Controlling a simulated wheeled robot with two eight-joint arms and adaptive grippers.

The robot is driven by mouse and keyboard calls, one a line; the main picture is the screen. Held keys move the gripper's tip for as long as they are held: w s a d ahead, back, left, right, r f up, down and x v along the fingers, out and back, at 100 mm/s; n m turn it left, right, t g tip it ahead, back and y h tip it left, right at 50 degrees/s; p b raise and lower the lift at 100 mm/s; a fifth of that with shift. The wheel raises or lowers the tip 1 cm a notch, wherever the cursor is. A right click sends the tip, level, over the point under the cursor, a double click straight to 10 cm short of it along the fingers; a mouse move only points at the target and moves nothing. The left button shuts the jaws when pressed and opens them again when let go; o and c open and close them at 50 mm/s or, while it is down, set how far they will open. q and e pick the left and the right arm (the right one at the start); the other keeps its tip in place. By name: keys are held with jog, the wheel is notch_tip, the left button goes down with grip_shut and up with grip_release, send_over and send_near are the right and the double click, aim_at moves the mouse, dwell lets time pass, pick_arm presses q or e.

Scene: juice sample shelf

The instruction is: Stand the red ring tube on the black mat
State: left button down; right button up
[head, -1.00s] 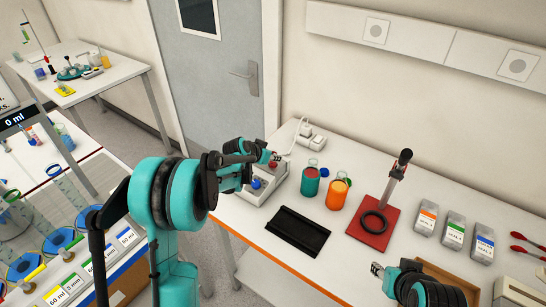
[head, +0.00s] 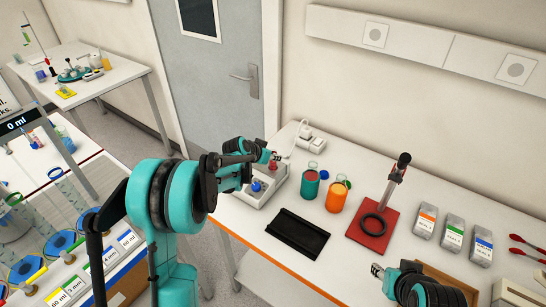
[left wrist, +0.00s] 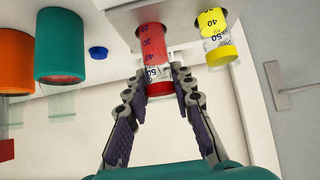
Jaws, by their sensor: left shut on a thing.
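The red ring tube (left wrist: 153,50) stands in a dark hole of the white rack (left wrist: 118,22), seen upside down in the left wrist view, its red ring between my fingertips. My left gripper (left wrist: 160,84) is shut on it near its ringed end. In the head view my left gripper (head: 268,157) is at the rack (head: 250,198), and only a bit of red shows under it. The black mat (head: 298,233) lies bare on the table, in front of the rack and to its right. My right gripper (head: 377,271) is near the table's front; its fingers are too small to judge.
A yellow ring tube (left wrist: 218,38) stands beside the red one. A teal beaker (head: 310,184) and an orange beaker (head: 336,197) stand behind the mat. A red-based stand (head: 368,240) with a black ring is to the mat's right. A blue knob (head: 257,186) sits on the rack.

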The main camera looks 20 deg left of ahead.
pick_arm(q)
jog(key=shift+r+p, duration=1.4)
jog(key=shift+r, duration=0.95)
pick_arm(e)
jog(key=shift+r, duration=1.5)
